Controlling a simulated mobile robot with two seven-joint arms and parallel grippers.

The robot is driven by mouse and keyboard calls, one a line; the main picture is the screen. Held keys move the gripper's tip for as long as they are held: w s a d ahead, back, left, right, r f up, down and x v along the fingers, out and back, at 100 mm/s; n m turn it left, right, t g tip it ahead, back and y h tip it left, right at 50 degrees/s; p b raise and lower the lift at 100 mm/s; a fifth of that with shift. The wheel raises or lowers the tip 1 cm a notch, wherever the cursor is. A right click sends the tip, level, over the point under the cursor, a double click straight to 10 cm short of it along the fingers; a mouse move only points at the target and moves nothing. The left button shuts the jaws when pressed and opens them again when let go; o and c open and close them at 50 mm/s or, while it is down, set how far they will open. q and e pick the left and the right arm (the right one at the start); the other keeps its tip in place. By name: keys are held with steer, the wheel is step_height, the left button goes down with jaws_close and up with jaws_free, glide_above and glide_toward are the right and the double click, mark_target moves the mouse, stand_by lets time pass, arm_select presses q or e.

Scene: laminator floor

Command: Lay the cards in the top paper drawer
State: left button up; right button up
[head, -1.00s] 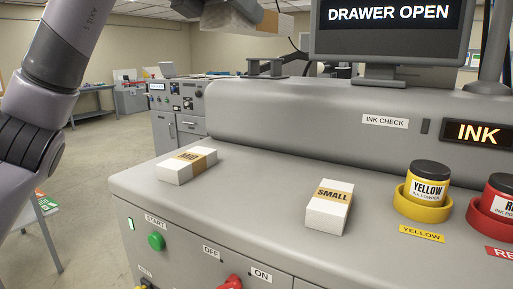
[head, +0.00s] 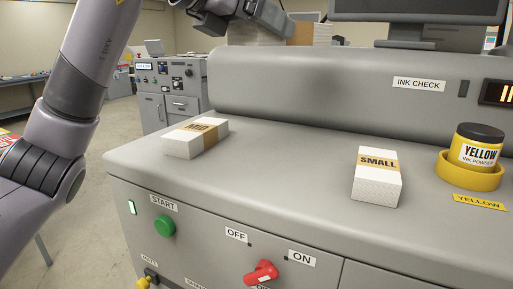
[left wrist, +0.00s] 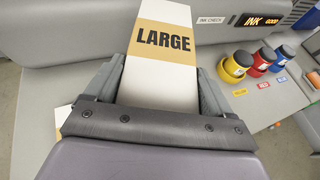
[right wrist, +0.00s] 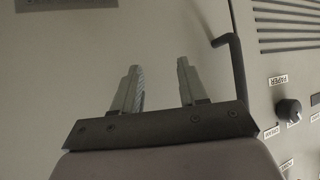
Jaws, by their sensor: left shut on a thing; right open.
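My left gripper (left wrist: 158,88) is shut on the LARGE card stack (left wrist: 163,72), a white block with a tan band, in the left wrist view. In the head view this gripper (head: 272,18) is at the top, above the back of the machine. The MID stack (head: 195,138) lies on the left of the grey machine top, and the SMALL stack (head: 377,178) lies to its right. My right gripper (right wrist: 158,82) is open and empty in front of a plain grey surface. I cannot make out the top paper drawer in any view.
A yellow ink jar (head: 479,148) stands in a yellow holder on the right of the machine top. The front panel has a green START button (head: 164,225) and a red switch (head: 261,272). A bent dark handle (right wrist: 236,62) is right of my right gripper.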

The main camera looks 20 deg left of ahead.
mark_target(259, 162)
arm_select(q)
step_height(259, 162, down, 20)
steer(key=shift+r+b, duration=0.15)
steer(key=shift+b, duration=0.85)
steer(key=shift+f, duration=0.25)
steer(key=o, duration=1.2)
steer(key=shift+c, duration=0.2)
